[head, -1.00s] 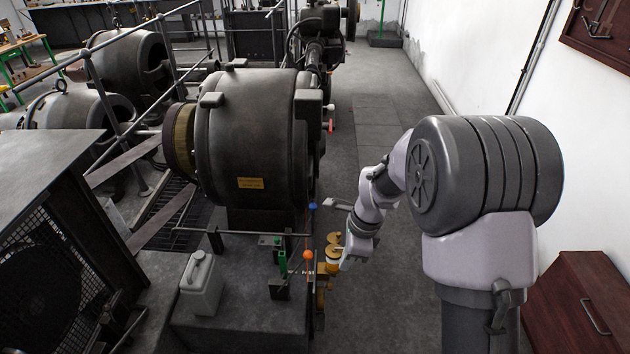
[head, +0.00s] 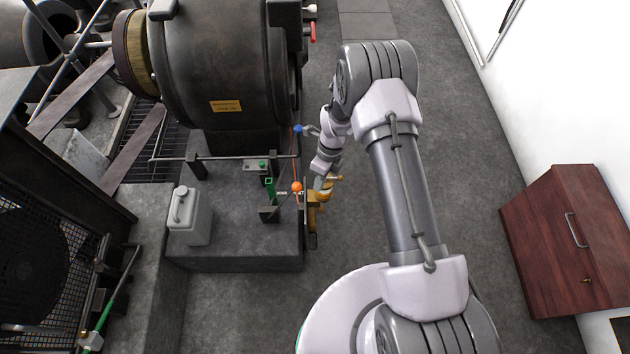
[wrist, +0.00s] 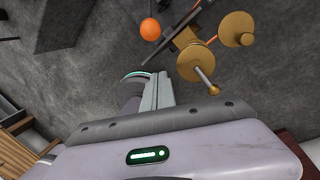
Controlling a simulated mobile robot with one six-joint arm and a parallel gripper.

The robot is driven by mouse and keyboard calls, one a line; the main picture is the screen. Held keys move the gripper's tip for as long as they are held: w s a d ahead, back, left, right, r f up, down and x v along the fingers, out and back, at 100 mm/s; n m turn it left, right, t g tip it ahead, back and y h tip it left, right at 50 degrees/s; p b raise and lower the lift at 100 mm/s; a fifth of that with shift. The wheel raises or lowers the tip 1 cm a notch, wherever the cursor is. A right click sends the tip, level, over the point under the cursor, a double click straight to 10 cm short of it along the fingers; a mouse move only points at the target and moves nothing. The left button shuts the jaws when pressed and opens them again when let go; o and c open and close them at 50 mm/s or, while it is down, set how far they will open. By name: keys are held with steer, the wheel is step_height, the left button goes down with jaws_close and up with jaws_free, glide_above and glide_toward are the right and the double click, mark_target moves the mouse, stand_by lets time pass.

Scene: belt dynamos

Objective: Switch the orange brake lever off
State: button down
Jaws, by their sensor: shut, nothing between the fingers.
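The orange brake lever shows as a round orange ball (head: 297,187) on a thin rod at the right edge of the grey machine plinth, beside brass-coloured parts (head: 315,197). In the wrist view the orange ball (wrist: 150,29) is near the top, left of the brass wheels (wrist: 196,60). My gripper (wrist: 157,90) is shut and empty below the ball in that picture, with a visible gap between them. In the head view my wrist is just right of the ball; the fingertips are too small to make out there.
A green lever (head: 269,187) stands left of the orange ball, and a blue knob (head: 298,129) lies beyond it. A grey jerrycan (head: 190,217) stands on the plinth (head: 240,245). A dark red cabinet (head: 565,240) is at the right. The floor between is clear.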

steer(key=w+a+f+b, duration=0.1)
steer(key=a+f+b, duration=0.1)
steer(key=a+f, duration=0.2)
steer(key=shift+f+b, duration=0.4)
steer(key=shift+f, duration=0.25)
steer(key=shift+w+a, duration=0.1)
steer(key=shift+a, duration=0.05)
